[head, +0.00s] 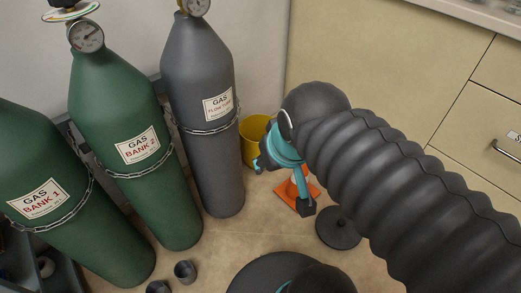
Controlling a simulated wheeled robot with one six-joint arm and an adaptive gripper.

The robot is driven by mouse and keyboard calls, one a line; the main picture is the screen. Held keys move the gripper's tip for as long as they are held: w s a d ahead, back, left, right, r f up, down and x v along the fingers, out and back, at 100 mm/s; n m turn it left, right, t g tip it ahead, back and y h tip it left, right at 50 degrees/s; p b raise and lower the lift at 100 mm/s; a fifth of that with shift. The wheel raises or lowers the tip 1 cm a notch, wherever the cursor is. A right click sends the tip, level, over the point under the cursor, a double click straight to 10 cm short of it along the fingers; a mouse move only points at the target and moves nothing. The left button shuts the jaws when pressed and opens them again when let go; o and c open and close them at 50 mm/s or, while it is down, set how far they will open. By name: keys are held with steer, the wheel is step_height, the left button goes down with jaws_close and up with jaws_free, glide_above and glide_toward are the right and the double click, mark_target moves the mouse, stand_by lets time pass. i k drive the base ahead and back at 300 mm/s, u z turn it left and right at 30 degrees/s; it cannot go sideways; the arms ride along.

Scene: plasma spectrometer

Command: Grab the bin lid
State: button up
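A dark round disc with a small raised knob (338,230) lies on the floor just right of an orange cone; it may be the bin lid. A yellow bin (254,134) stands behind my arm, right of the grey gas cylinder, and is partly hidden. My gripper (285,185) is at the end of my arm, in front of the bin and above the cone. Its teal and black parts are small and partly covered by the arm. I cannot tell whether its fingers are open or shut, and I see nothing clearly held.
Green gas cylinders (118,150) and a grey one (203,120) stand chained at the left. The orange cone (311,191) stands below my gripper. Two small dark cups (185,271) sit on the floor. Beige cabinets (390,75) close off the right. Some floor before the grey cylinder is clear.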

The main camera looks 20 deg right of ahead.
mark_target(338, 232)
steer(key=k, duration=1.2)
steer(key=u, duration=0.25)
steer(key=i, duration=0.8)
steer(key=z, duration=0.2)
